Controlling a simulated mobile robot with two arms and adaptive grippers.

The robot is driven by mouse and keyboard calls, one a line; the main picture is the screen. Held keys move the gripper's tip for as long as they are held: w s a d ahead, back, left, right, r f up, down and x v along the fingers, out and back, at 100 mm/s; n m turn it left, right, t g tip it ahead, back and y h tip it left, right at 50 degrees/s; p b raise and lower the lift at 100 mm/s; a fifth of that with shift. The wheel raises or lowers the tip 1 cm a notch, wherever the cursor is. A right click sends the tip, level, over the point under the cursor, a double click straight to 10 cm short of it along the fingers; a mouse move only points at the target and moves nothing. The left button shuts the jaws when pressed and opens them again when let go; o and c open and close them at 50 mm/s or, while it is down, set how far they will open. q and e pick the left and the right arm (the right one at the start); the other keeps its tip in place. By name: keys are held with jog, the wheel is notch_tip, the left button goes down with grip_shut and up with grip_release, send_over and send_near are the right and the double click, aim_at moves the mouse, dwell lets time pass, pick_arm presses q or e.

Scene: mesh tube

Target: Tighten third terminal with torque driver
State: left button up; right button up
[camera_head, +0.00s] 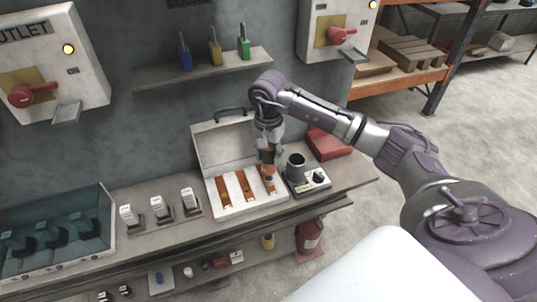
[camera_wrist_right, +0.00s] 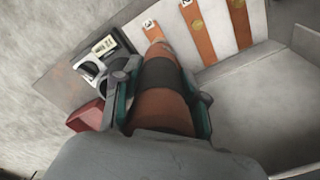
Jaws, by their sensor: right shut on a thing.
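The torque driver (camera_wrist_right: 163,108), orange-brown with a dark band, is clasped between the fingers of my right gripper (camera_wrist_right: 163,90). In the head view my right gripper (camera_head: 268,148) points down over the right side of an open white case (camera_head: 219,207). Three copper terminal strips lie in the case: left (camera_head: 222,192), middle (camera_head: 245,186) and right (camera_head: 268,181). The driver's lower end is over the right strip, which also shows in the wrist view (camera_wrist_right: 152,30). The driver hides its own tip, so I cannot tell whether it touches. My left gripper is out of view.
A driver stand with a grey cup (camera_head: 296,170) and a dial (camera_head: 318,179) is close right of the case. A red box (camera_head: 328,145) is behind it. Handheld units (camera_head: 162,208) stand left, beside a teal-lined tray (camera_head: 110,232). The raised lid (camera_head: 222,147) is behind.

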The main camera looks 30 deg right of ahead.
jog(key=shift+f+b, duration=0.1)
jog(key=shift+b, duration=0.45)
dwell(0.7)
jog(key=shift+r+p, duration=1.5)
jog(key=shift+r, duration=1.5)
